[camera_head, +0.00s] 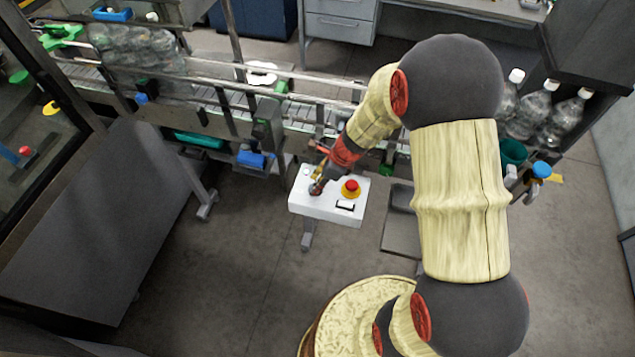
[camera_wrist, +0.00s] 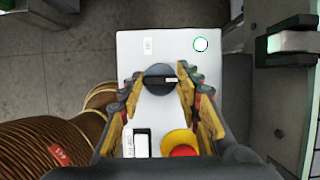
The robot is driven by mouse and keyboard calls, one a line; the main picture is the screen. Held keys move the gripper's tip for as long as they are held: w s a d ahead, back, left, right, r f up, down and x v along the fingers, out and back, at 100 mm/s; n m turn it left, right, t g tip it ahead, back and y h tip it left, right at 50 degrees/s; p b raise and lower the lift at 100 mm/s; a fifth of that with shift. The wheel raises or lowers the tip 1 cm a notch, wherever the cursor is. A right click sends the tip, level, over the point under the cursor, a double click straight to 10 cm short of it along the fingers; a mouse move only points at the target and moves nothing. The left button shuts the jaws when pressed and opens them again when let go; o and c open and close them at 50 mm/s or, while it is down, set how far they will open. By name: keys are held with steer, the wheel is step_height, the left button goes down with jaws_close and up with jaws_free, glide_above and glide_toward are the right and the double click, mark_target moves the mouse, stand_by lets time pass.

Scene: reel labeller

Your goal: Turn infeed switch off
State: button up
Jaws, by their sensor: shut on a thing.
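The infeed switch is a round black rotary knob (camera_wrist: 158,80) with a white pointer mark, on a white control box (camera_wrist: 205,75). In the wrist view the mark lies across the picture, pointing right. My gripper (camera_wrist: 160,84) has its fingers on both sides of the knob and is shut on it. In the head view my gripper (camera_head: 318,184) reaches the left part of the white box (camera_head: 325,206) and hides the knob there. A red button on a yellow base (camera_head: 351,188) sits to the right of the gripper.
A round white indicator (camera_wrist: 201,44) and a black rocker (camera_wrist: 141,143) are also on the box. The conveyor (camera_head: 215,95) with its rails runs behind the box. Clear bottles (camera_head: 540,108) stand at the right. Grey floor is clear at left front.

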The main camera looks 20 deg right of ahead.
steer(key=shift+n, duration=0.3)
steer(key=n, duration=0.2)
steer(key=n+g, duration=0.1)
steer(key=n, duration=0.1)
steer(key=shift+w+d+g+y, duration=0.1)
steer(key=shift+w+g+y, duration=0.05)
steer(key=shift+g+y, duration=0.2)
steer(key=n+g, duration=0.1)
steer(key=n, duration=0.3)
steer(key=shift+w+n+g+p, duration=0.15)
steer(key=shift+n+g+p, duration=0.15)
steer(key=shift+g, duration=0.05)
steer(key=n+g, duration=0.1)
steer(key=n, duration=0.3)
steer(key=shift+w+g, duration=0.1)
steer(key=shift+g, duration=0.3)
steer(key=shift+n+g+h, duration=0.5)
steer(key=shift+n+h, duration=0.35)
steer(key=shift+n, duration=1.35)
steer(key=shift+w, duration=0.1)
steer(key=o, duration=1.1)
steer(key=shift+o, duration=0.2)
steer(key=shift+r, duration=0.1)
